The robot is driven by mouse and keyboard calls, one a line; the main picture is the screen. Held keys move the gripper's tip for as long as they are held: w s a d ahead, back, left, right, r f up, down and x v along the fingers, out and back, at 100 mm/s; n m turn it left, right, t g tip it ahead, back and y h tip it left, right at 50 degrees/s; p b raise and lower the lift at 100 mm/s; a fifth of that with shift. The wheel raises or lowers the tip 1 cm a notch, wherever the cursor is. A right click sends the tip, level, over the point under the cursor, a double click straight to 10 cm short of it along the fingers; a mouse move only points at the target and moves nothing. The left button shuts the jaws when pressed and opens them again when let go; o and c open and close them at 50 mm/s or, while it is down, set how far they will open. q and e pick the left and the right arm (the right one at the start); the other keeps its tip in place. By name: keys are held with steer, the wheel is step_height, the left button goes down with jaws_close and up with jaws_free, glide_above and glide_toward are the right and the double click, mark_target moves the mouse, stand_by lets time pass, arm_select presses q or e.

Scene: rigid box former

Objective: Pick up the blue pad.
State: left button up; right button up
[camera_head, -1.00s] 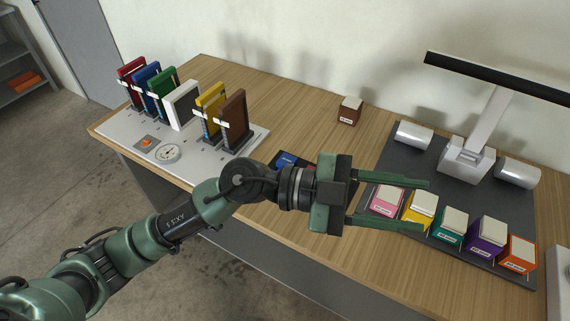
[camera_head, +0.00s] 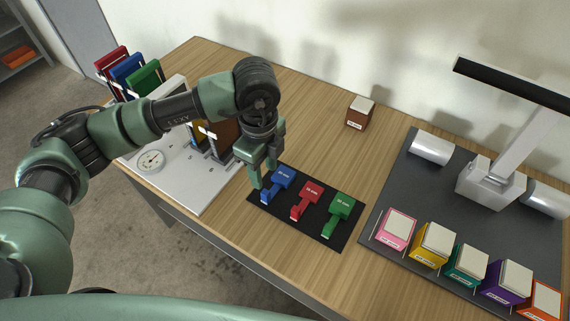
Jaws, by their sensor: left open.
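A blue piece (camera_head: 281,181) with a square head and a narrow handle lies flat at the left end of a black mat (camera_head: 322,231). My left gripper (camera_head: 265,176) points down just left of the blue piece's head. Its fingers are open and nothing shows between them; I cannot tell if a finger touches the piece. My right gripper is not in view.
A red piece (camera_head: 308,198) and a green piece (camera_head: 341,209) lie on the same mat. A white plate (camera_head: 185,194) with a dial and upright panels is left. A brown box (camera_head: 360,112) stands behind. Several coloured boxes stand on a dark board (camera_head: 401,190) at right.

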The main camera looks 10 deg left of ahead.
mark_target(265, 192)
arm_select(q)
steer(key=shift+s+f+p, duration=0.3)
steer(key=shift+s+f, duration=0.3)
steer(key=shift+s, duration=0.25)
step_height(265, 192, down, 2)
steer(key=shift+f+p, duration=0.1)
steer(key=shift+p, duration=0.7)
steer(key=f, duration=0.2)
steer(key=shift+w+f+p, duration=0.35)
steer(key=shift+f, duration=0.05)
steer(key=shift+d+f, duration=0.1)
steer(key=shift+f, duration=0.2)
jaws_close()
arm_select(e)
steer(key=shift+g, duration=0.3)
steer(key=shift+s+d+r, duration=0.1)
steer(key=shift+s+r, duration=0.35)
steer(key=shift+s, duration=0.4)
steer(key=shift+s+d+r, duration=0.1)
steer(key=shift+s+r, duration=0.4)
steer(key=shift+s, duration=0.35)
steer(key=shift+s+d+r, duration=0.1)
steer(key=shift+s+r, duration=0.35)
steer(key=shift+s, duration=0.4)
